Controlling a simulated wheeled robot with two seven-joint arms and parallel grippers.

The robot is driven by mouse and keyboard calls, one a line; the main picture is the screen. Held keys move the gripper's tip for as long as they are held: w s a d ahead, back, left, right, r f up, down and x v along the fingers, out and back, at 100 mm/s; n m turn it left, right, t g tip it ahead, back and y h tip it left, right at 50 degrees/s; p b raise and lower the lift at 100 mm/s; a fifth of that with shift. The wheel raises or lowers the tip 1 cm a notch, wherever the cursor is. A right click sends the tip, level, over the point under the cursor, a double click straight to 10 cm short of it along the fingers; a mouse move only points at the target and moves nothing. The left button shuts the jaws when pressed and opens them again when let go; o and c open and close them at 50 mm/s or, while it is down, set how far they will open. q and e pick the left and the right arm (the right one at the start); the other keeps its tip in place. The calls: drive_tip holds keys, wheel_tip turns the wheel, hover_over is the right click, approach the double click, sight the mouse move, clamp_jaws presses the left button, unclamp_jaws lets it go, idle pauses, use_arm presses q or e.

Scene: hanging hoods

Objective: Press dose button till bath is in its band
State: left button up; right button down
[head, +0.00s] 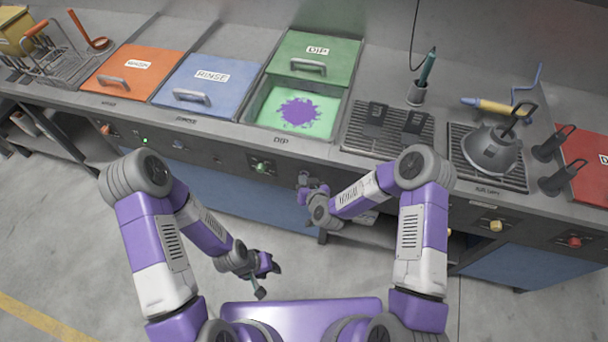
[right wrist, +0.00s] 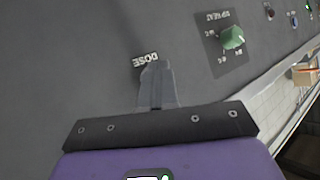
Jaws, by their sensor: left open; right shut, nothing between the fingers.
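The DIP bath (head: 262,98) holds pale green liquid with a purple splotch in its middle. Its green lid (head: 315,50) is slid back, leaving the front part open. The DOSE label (right wrist: 146,60) is on the grey front panel in the right wrist view. The dose button itself is not visible; my fingers cover the spot beside the label. My right gripper (head: 303,182) is shut and empty at the panel below the bath; its fingertips (right wrist: 156,66) are at the label, contact unclear. My left gripper (head: 264,279) is open and empty, low in front of the counter. No band marking is readable.
A green heat knob (right wrist: 232,38) is on the panel near my right fingers. Orange (head: 138,72) and blue (head: 207,82) lids are left of the bath. The floor in front is clear.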

idle(0.3)
drive_tip(key=shift+s+a, duration=0.25)
drive_tip(key=shift+s, duration=0.5)
drive_tip(key=s, duration=0.1)
drive_tip(key=s+a, duration=0.1)
drive_tip(key=s, duration=0.2)
drive_tip(key=shift+s+a, duration=0.25)
drive_tip(key=shift+s, duration=0.15)
idle(2.2)
drive_tip(key=s+m+t+y+b, duration=0.1)
drive_tip(key=m+t+b, duration=0.1)
drive_tip(key=b, duration=0.1)
drive_tip(key=s+m+t+y+b, duration=0.1)
drive_tip(key=m+t+y+b, duration=0.1)
drive_tip(key=m+b, duration=0.1)
drive_tip(key=s+a+f+m+t+y+b, duration=0.1)
drive_tip(key=m+t+b, duration=0.1)
drive_tip(key=t+b, duration=0.1)
drive_tip(key=shift+s+a+m+y+b, duration=0.1)
drive_tip(key=shift+s+m+y+b, duration=0.25)
drive_tip(key=shift+b, duration=0.2)
